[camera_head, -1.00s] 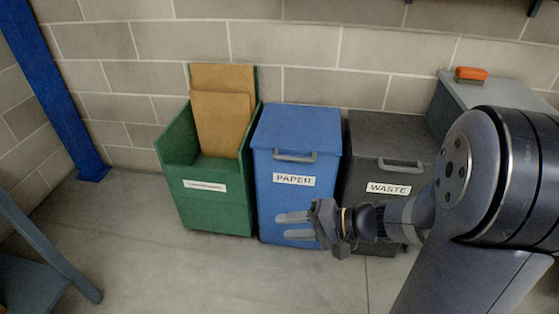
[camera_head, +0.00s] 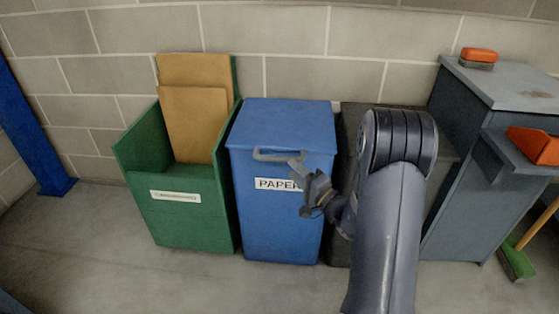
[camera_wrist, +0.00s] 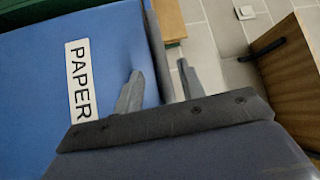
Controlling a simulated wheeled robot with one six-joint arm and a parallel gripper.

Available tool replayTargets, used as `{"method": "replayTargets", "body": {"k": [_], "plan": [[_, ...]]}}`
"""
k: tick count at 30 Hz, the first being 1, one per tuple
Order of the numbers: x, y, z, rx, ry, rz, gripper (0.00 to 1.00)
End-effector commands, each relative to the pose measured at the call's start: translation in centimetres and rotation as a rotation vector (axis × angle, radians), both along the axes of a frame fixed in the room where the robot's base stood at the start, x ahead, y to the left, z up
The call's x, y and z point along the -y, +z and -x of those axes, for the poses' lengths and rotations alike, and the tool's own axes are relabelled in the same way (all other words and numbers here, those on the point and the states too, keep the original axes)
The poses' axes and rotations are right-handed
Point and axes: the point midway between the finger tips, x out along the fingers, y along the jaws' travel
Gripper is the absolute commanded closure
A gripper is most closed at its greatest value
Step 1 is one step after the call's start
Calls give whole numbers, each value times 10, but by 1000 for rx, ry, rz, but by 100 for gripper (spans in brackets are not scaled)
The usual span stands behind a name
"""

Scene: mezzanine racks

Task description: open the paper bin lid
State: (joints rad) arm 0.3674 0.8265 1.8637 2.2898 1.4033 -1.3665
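The blue paper bin (camera_head: 283,215) stands against the wall between the green bin and the dark waste bin. Its blue lid (camera_head: 287,115) is down, with a grey handle (camera_head: 268,156) at the front edge above the PAPER label (camera_head: 272,184). My gripper (camera_head: 297,165) is at the bin's front, beside the right end of the handle and overlapping the label's right end; contact cannot be told.
The green bin (camera_head: 185,225) holding cardboard (camera_head: 195,120) stands at left. The dark waste bin (camera_head: 350,125) is partly hidden behind my arm. A grey cabinet (camera_head: 460,210), an orange tray (camera_head: 535,146) and a broom (camera_head: 517,260) are at right. Floor in front is clear.

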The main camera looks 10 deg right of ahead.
Motion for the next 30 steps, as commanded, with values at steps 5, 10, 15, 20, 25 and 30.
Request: {"method": "replayTargets", "body": {"k": [5, 10, 15, 20, 25, 30], "plan": [[-18, 4, -31, 3, 4, 0, 62], [-28, 7, -51, 0, 3, -1, 62], [-32, 9, -59, -1, 2, -1, 62], [-32, 9, -60, -1, 2, -1, 62], [-32, 9, -59, -1, 2, -1, 68], [-32, 9, -59, -1, 2, -1, 82]]}}
